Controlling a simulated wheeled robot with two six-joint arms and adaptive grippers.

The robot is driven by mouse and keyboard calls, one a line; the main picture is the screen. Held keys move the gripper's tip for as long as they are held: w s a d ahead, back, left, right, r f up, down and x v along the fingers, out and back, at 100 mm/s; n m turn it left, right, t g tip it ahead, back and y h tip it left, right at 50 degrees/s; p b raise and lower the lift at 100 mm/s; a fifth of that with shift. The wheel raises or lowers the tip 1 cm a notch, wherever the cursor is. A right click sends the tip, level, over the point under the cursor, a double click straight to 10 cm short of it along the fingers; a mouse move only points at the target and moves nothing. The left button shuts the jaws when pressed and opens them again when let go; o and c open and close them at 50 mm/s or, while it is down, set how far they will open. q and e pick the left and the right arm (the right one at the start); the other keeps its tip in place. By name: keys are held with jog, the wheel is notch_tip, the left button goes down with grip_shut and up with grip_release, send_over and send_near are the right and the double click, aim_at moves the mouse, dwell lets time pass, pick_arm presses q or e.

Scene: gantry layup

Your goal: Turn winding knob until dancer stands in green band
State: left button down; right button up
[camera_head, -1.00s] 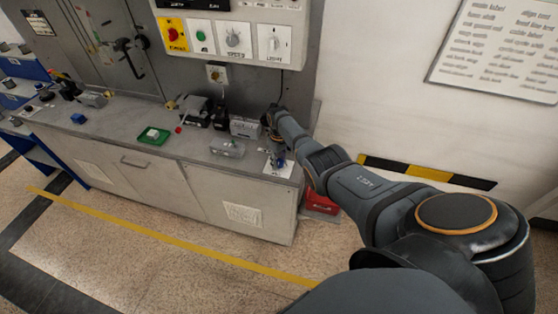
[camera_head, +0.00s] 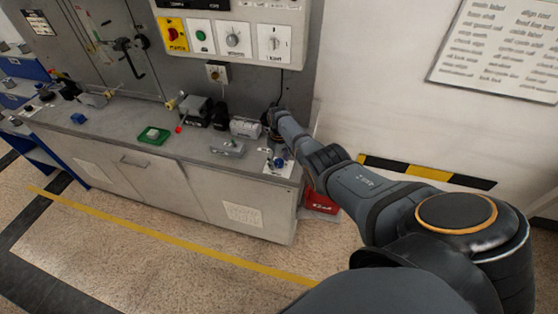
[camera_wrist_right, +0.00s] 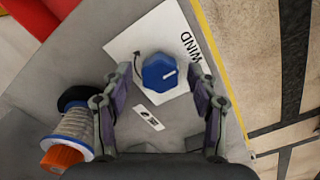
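In the right wrist view a blue lobed knob (camera_wrist_right: 160,73) with a white pointer line sits on a white plate (camera_wrist_right: 130,43) marked WIND with a curved arrow. My right gripper (camera_wrist_right: 160,78) is open, one finger on each side of the knob, with a visible gap on both sides. In the head view this gripper (camera_head: 279,155) is small, over the right end of the bench, next to the white plate. I cannot make out the dancer or its green band in either view. My left gripper is not in view.
A spool with an orange cap (camera_wrist_right: 66,150) stands close beside the left finger in the wrist view. The grey bench (camera_head: 130,118) carries a green tray (camera_head: 154,141) and several small devices. A control panel (camera_head: 236,38) hangs above. A red bin (camera_head: 320,203) stands by the bench's right end.

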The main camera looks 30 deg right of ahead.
aim_at(279, 161)
jog(key=shift+w+r, duration=0.1)
jog(key=shift+r, duration=0.45)
notch_tip(279, 161, up, 11)
jog(key=shift+f, duration=0.15)
dwell(0.3)
